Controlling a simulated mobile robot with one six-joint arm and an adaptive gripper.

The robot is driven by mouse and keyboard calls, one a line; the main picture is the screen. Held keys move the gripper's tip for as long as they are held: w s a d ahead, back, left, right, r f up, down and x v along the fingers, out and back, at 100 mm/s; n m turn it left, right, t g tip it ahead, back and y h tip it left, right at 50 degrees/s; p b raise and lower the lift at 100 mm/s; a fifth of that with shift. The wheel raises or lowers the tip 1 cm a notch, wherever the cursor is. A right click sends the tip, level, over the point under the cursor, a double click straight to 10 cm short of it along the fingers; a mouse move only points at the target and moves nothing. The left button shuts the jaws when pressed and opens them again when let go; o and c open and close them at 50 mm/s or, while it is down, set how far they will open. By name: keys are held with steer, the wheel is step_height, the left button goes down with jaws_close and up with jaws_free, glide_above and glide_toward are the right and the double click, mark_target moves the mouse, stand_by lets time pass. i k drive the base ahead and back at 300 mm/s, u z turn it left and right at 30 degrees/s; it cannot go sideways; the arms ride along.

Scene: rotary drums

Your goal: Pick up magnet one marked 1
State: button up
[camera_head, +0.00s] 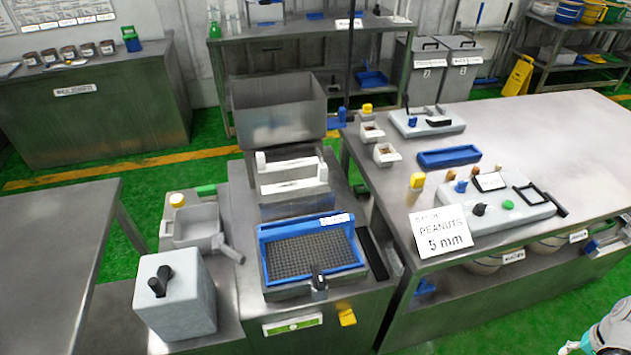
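I cannot make out a mark 1 on any magnet in the head view. Two pale bars with upright white end posts, a rear bar (288,165) and a front bar (294,187), lie across the metal machine in the middle. Whether they are magnets I cannot tell. A white and teal part of my arm shows at the lower right corner. My gripper is not clearly in view.
A blue-framed sieve tray (262,244) sits at the front of the machine, below a steel hopper (280,110). A grey box with black knobs (178,300) stands left. The right table (560,130) holds a "PEANUTS 5 mm" sign (443,233) and control boxes.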

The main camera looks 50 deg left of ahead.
mark_target(280, 187)
steer(key=z, duration=0.2)
steer(key=k, duration=1.8)
steer(key=u, duration=0.65)
steer(key=i, duration=0.95)
steer(key=u, duration=0.05)
